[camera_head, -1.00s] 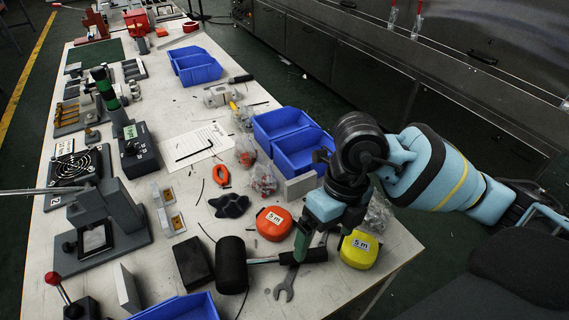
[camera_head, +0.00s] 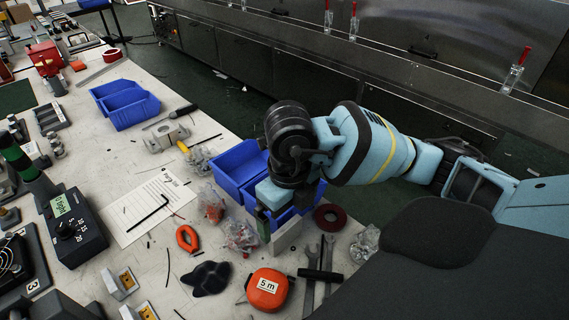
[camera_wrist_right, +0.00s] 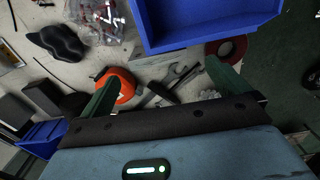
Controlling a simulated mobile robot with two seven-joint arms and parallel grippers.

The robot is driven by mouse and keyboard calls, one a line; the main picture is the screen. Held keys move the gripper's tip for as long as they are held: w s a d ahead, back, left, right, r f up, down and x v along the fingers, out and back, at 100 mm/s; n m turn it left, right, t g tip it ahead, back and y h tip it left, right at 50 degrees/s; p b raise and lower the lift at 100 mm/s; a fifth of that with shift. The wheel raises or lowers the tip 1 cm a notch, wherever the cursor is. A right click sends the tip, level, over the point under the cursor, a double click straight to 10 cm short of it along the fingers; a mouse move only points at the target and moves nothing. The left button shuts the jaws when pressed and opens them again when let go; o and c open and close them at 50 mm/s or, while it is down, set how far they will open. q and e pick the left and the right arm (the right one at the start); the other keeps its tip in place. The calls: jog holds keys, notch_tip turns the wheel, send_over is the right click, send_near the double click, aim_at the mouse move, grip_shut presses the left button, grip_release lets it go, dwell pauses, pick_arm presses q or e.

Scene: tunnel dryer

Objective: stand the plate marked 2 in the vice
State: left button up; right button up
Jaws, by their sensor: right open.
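A pale grey upright plate (camera_head: 287,238) stands on the bench in the head view, in front of the blue bins; I cannot read a number on it. My right gripper (camera_head: 272,222) is above and close beside it, and I cannot tell whether they touch. In the right wrist view the gripper's green fingers (camera_wrist_right: 163,85) are wide apart with nothing clearly held between them; the plate is not clearly seen there. A small grey clamp-like block (camera_head: 166,137) farther back may be the vice. My left gripper is not in view.
Blue bins (camera_head: 240,168) stand right behind the gripper. A red ring (camera_head: 329,217), wrenches (camera_head: 328,255), an orange tape measure (camera_head: 267,289) and bagged parts (camera_head: 240,235) lie close around. A white sheet (camera_head: 150,208) lies to the left.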

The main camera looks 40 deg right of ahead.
aim_at(286, 227)
jog(key=shift+w+a+f, duration=0.1)
jog(key=shift+f, duration=1.4)
jog(key=shift+w+a+f, duration=0.1)
jog(key=shift+f, duration=1.35)
jog(key=c, duration=1.1)
jog(key=shift+r+p, duration=0.35)
jog(key=shift+r, duration=4.7)
jog(key=shift+c, duration=0.2)
